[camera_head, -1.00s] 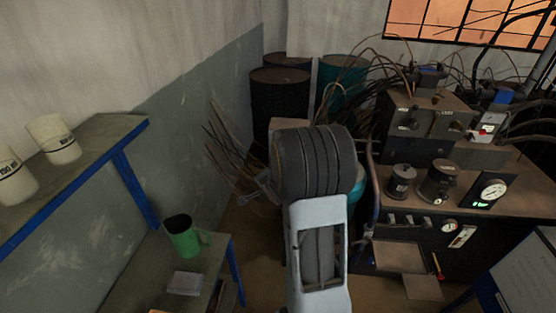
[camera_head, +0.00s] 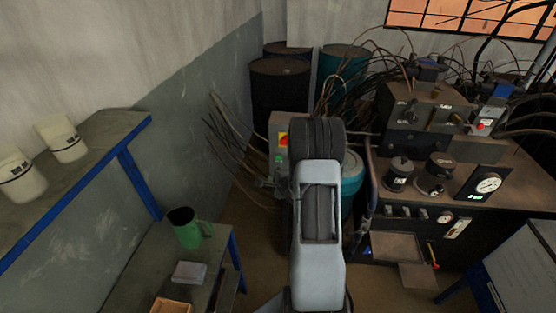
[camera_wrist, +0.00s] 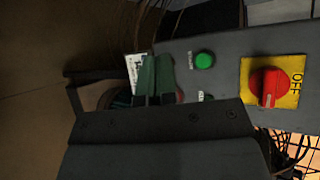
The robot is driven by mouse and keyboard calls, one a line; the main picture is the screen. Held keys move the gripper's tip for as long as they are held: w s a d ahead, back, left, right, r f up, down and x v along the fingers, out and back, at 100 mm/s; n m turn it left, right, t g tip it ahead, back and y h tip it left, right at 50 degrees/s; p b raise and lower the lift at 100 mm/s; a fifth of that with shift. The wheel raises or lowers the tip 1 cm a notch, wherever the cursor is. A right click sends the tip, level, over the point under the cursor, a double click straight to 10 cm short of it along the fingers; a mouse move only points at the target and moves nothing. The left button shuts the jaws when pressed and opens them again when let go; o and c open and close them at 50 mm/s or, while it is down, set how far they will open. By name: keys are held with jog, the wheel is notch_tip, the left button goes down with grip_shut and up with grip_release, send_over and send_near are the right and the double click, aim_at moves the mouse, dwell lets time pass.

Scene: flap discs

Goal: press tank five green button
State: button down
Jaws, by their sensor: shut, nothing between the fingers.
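A grey control box (camera_head: 290,121) stands beyond my arm, partly hidden by it. It fills the upper right of the wrist view (camera_wrist: 225,45). A round green button (camera_wrist: 204,60) sits on its face, beside a red rotary switch (camera_wrist: 270,84) on a yellow plate reading OFF. A small label lies below the green button, partly covered by my gripper's body; its text is unreadable. My gripper (camera_wrist: 156,72) is shut and empty, its fingertips left of the green button in that view, apart from it. In the head view my arm hides the gripper.
A workbench (camera_head: 515,185) with gauges and dark instruments stands at the right. Barrels (camera_head: 278,85) and loose cables are behind the box. At the left are a shelf with white containers (camera_head: 62,138) and a lower table with a green jug (camera_head: 188,228).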

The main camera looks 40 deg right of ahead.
jog(key=shift+w+d, duration=2.9)
jog(key=shift+w, duration=0.15)
jog(key=shift+w+p, duration=0.1)
jog(key=shift+p, duration=0.25)
jog(key=shift+w+d, duration=0.2)
jog(key=shift+d, duration=0.1)
jog(key=shift+w+d+p, duration=0.3)
jog(key=shift+w+p, duration=0.05)
jog(key=shift+p, duration=0.15)
dwell(0.4)
jog(key=shift+s, duration=0.1)
jog(key=shift+s+a, duration=0.55)
jog(key=shift+a, duration=0.05)
dwell(0.4)
jog(key=shift+s+a+p, duration=0.45)
jog(key=shift+s+a, duration=1.3)
jog(key=shift+s, duration=0.05)
